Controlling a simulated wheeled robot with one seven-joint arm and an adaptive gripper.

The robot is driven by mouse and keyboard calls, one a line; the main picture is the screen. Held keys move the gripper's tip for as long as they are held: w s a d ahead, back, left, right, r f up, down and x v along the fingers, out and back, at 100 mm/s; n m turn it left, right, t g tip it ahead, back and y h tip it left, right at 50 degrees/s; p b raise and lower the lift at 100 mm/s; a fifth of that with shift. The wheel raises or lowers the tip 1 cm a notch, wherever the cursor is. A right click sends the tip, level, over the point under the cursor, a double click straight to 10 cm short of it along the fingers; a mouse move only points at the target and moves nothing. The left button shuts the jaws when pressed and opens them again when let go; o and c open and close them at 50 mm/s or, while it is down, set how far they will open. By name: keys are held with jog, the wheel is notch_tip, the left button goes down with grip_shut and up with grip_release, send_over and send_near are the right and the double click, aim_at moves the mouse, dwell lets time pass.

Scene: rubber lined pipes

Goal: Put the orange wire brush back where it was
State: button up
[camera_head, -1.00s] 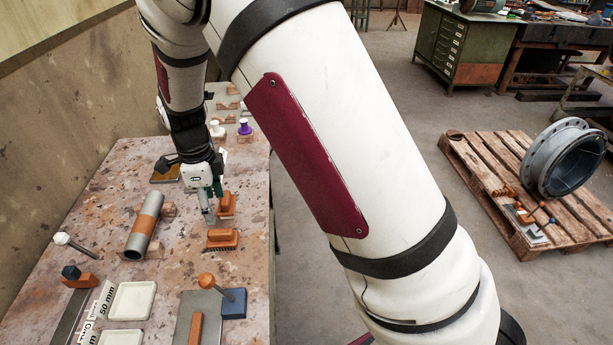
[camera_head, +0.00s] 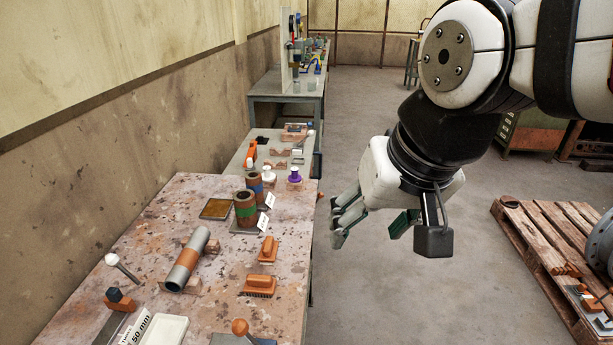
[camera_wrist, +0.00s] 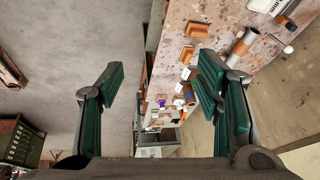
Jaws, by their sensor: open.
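An orange block-shaped brush with dark bristles (camera_head: 260,285) lies bristles down near the right edge of the rusty-stained table (camera_head: 228,322). A second, similar orange tool (camera_head: 268,249) stands just behind it; its underside is hard to make out. Both orange tools also show in the wrist view, one nearer the top (camera_wrist: 197,30) and the other lower (camera_wrist: 186,55). My gripper (camera_head: 366,226) is open and empty. It hangs beyond the table's right edge, above the floor and apart from both tools. In the wrist view, its green-padded fingers (camera_wrist: 165,75) are spread wide.
A grey pipe with an orange band (camera_head: 187,258) rests on supports left of the brushes. Banded upright cylinders (camera_head: 246,210) and a framed brown plate (camera_head: 217,208) stand farther back. A pallet (camera_head: 545,262) lies at the right. The floor between table and pallet is clear.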

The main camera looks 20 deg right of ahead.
jog(key=s+n, duration=0.1)
jog(key=s+d+n, duration=0.1)
jog(key=s, duration=0.1)
jog(key=shift+s+t, duration=0.15)
jog(key=shift+t, duration=0.15)
jog(key=shift+c, duration=0.6)
dwell(0.5)
